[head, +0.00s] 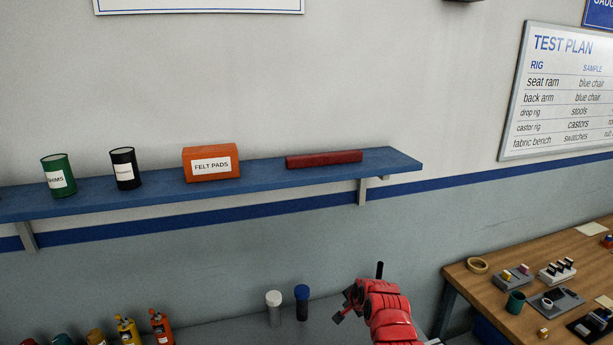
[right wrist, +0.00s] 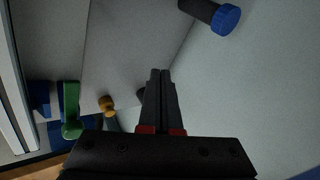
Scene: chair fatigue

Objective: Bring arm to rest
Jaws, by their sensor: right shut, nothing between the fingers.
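My right arm, red, rises from the bottom of the head view, right of centre. Its gripper (head: 339,316) is a small dark shape on the left side of the red links. In the right wrist view the two black fingers of this gripper (right wrist: 160,76) lie together, shut with nothing between them. Part of a dark round thing shows behind the fingers and is mostly hidden. My left gripper is in neither view.
A blue-capped bottle (head: 302,302) and a white-capped bottle (head: 274,308) stand left of the gripper. The blue cap also shows in the wrist view (right wrist: 225,19). A blue wall shelf (head: 404,161) hangs above. A wooden bench (head: 459,276) with small parts is at right.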

